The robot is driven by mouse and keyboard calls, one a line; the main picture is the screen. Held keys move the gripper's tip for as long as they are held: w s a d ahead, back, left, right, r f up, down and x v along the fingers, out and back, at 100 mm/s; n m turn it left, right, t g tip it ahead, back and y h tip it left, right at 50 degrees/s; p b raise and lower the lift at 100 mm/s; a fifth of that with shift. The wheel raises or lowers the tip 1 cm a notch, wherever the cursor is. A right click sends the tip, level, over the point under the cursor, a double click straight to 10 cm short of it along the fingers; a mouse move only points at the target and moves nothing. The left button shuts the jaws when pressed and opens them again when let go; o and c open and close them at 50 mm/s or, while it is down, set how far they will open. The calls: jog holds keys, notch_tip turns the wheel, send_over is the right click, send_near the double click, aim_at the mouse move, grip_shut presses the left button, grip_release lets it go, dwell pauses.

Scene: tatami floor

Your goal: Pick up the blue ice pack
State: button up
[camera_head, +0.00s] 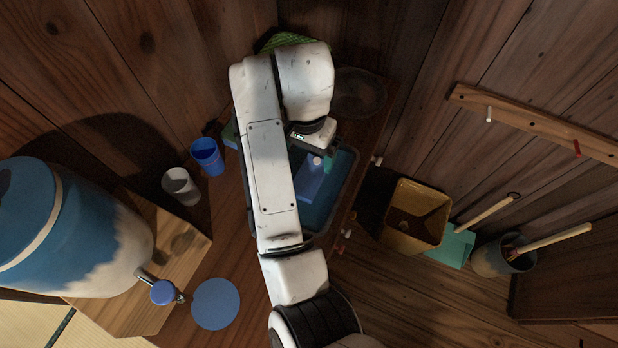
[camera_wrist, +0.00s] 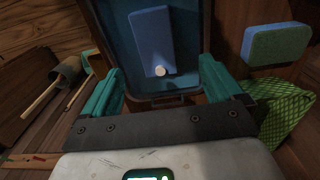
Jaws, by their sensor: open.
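The blue ice pack (camera_head: 309,183) is a flat blue block with a round white cap. It lies in a blue tray (camera_head: 336,196) with a dark rim, partly hidden behind my arm in the head view. In the wrist view the ice pack (camera_wrist: 151,36) shows whole, its cap end toward me. My gripper (camera_wrist: 160,75) has teal fingers spread wide, one on each side of the tray's near end. Nothing is between them, and the ice pack lies ahead, apart from the fingers. In the head view my arm hides the fingers.
A blue and green sponge (camera_wrist: 275,44) and a green checked cloth (camera_wrist: 281,108) are right of the tray in the wrist view. A blue cup (camera_head: 207,156), a white cup (camera_head: 181,187) and a large blue-white jug (camera_head: 75,225) stand left. A yellow bin (camera_head: 416,215) stands right.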

aim_at(309, 175)
jog(key=f, duration=0.8)
jog(key=shift+s+d+f+p, duration=0.15)
jog(key=shift+d+p, duration=0.2)
jog(key=c, duration=1.3)
jog(key=shift+o, duration=0.2)
